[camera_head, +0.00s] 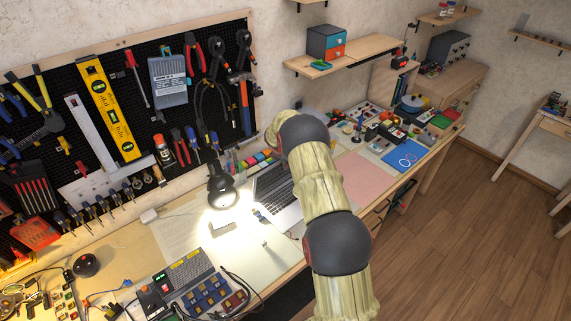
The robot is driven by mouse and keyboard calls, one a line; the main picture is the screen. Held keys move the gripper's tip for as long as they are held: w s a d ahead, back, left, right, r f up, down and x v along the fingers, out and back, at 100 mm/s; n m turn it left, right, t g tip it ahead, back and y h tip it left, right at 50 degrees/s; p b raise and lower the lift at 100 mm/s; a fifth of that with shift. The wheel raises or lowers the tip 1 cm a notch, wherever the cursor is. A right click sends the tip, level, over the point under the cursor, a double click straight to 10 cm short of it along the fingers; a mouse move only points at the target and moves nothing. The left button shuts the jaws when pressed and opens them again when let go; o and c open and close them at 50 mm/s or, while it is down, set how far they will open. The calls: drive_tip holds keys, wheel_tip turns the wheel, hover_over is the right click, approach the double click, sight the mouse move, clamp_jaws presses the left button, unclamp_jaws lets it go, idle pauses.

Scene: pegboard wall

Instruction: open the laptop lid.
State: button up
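A silver laptop (283,215) lies on the workbench, just left of my arm in the picture. Part of its dark keyboard and its pale front area show. My arm crosses in front of its right side, so I cannot make out the whole lid or its angle. My gripper is not visible; the arm's upper links hide the space behind them.
A lit black desk lamp (222,188) stands close to the laptop's left. A grey device with blue parts (187,278) and cables lies at the front left. A pink mat (367,180) lies right of my arm. A tool pegboard (125,75) lines the wall.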

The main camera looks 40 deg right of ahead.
drive_tip(key=shift+o, duration=0.5)
drive_tip(key=v, duration=1.2)
drive_tip(key=shift+c, duration=0.4)
